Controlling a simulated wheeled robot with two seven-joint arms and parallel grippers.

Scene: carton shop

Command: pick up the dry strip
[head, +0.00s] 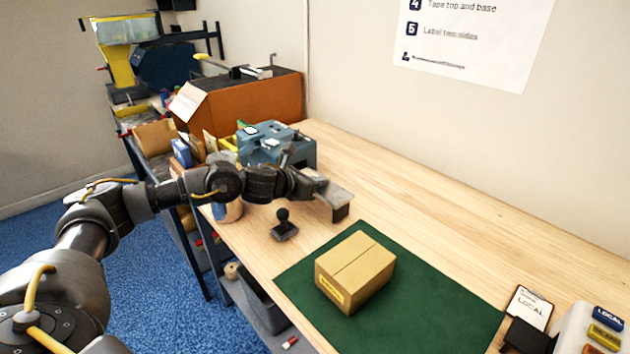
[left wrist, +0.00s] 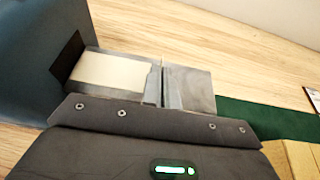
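A cream strip (left wrist: 108,72) shows in the left wrist view, beside a dark slot in the blue dispenser (left wrist: 35,60). The blue dispenser (head: 275,145) stands on the bench in the head view, where I cannot make out the strip. My left gripper (head: 338,197) reaches over the bench to the right of the dispenser. In the left wrist view its metal fingers (left wrist: 162,87) are close together with only a thin gap. The strip's near end lies by the left finger; I see nothing clearly pinched.
A closed carton (head: 356,270) sits on a green mat (head: 430,310). A black stamp (head: 285,226) stands near the bench's front edge. Labels (head: 528,306) lie at the right. An orange-brown box (head: 250,103) stands behind the dispenser. The bench along the wall is clear.

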